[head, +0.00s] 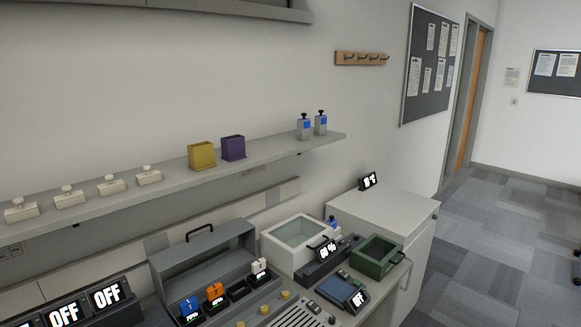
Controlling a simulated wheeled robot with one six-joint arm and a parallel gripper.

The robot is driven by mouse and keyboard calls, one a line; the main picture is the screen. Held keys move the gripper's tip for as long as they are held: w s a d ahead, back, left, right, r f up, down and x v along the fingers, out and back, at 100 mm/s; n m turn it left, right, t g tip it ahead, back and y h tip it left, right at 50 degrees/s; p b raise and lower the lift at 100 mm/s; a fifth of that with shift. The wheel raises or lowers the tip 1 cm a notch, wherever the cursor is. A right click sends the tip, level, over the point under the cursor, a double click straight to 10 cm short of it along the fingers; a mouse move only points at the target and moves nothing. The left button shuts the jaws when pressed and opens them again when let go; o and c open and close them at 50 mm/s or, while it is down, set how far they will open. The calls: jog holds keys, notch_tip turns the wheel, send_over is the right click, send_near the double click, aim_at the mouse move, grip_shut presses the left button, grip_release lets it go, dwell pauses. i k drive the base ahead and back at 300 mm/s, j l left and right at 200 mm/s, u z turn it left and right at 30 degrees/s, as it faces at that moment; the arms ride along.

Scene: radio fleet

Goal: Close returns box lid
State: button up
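No label marks a returns box, so I cannot tell for certain which container it is. A grey case (194,257) stands on the bench with its handled lid or back panel upright. In front of that panel are a blue radio (189,306), an orange radio (214,292) and a white radio (259,267) in dark slots. To its right is a white box (274,252) with a pale, glassy-looking top or inside; I cannot tell whether a lid covers it. A green box (368,266) with a dark interior sits further right. My gripper is not in view.
A wall shelf (270,158) above the bench holds a yellow bin (202,155), a purple bin (233,148) and small devices. A white cabinet (385,212) stands at the right. Carpet (500,240) beyond it is clear.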

aim_at(173, 289)
jog(key=i+j, duration=0.1)
jog(key=i+u, duration=0.45)
jog(key=i+l+u, duration=0.1)
jog(key=i+u, duration=0.2)
jog(key=k, duration=0.05)
